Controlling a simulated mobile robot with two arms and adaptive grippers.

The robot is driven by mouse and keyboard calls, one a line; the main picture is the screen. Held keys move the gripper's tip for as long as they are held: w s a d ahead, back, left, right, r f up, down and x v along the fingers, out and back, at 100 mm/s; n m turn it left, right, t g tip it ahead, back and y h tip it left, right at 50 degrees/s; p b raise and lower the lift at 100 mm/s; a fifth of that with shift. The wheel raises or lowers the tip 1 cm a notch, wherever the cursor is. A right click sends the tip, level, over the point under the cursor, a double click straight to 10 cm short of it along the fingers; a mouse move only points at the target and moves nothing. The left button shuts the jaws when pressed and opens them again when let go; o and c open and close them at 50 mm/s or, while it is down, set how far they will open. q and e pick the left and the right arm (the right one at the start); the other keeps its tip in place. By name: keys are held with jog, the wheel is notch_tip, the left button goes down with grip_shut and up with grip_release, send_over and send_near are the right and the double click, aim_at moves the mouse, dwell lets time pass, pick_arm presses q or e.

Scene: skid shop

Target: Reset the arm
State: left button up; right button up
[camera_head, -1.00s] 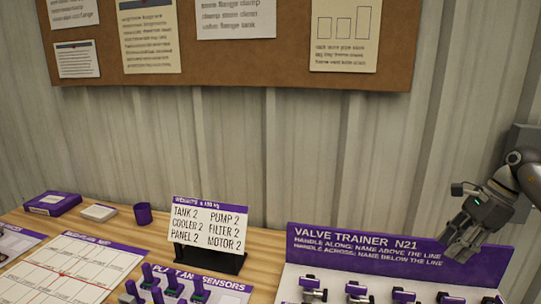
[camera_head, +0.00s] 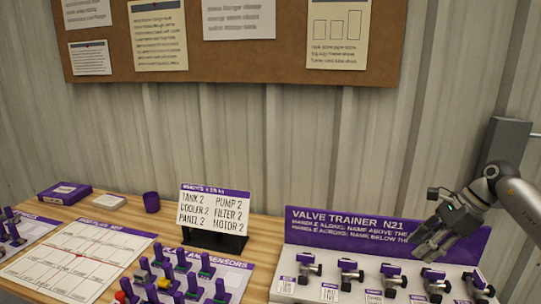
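My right arm comes in from the right edge, and its grey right gripper (camera_head: 421,247) hangs in front of the right part of the purple valve trainer sign (camera_head: 345,224), covering the ends of its text lines. The fingers point down and left, look apart, and hold nothing that I can see. They are above the row of valves and appear clear of them. My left gripper and arm are out of view.
The valve trainer's white base (camera_head: 318,290) carries several purple-handled valves. A weights card (camera_head: 213,210) stands mid-table. Left are a sensor board (camera_head: 235,270), a white grid board (camera_head: 80,255), a purple cup (camera_head: 151,202) and a purple box (camera_head: 64,193). A grey wall box (camera_head: 503,150) is behind my arm.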

jog(key=w+a+m+t+y, duration=0.1)
jog(key=a+m+t+y, duration=1.05)
jog(key=a, duration=1.75)
jog(key=s+d+f+m+h, duration=0.6)
jog(key=f+m+h, duration=0.25)
jog(key=m, duration=0.65)
jog(key=s+d+f+m+h, duration=0.65)
jog(key=m+h, duration=0.25)
jog(key=m, duration=0.6)
jog(key=s+f+m+g, duration=0.4)
jog(key=s+f+g, duration=0.1)
jog(key=s, duration=0.8)
jog(key=s+f+m+g, duration=0.4)
jog(key=s+f+g, duration=0.15)
jog(key=s, duration=0.65)
notch_tip(320, 180, down, 33)
jog(key=s+b, duration=0.2)
jog(key=b, duration=0.3)
pick_arm(q)
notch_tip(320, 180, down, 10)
jog(key=b, duration=0.4)
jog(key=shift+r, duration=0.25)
pick_arm(e)
jog(key=s+d+f+g, duration=0.2)
jog(key=s+d+f, duration=0.1)
jog(key=s+f, duration=1.3)
notch_tip(320, 180, down, 3)
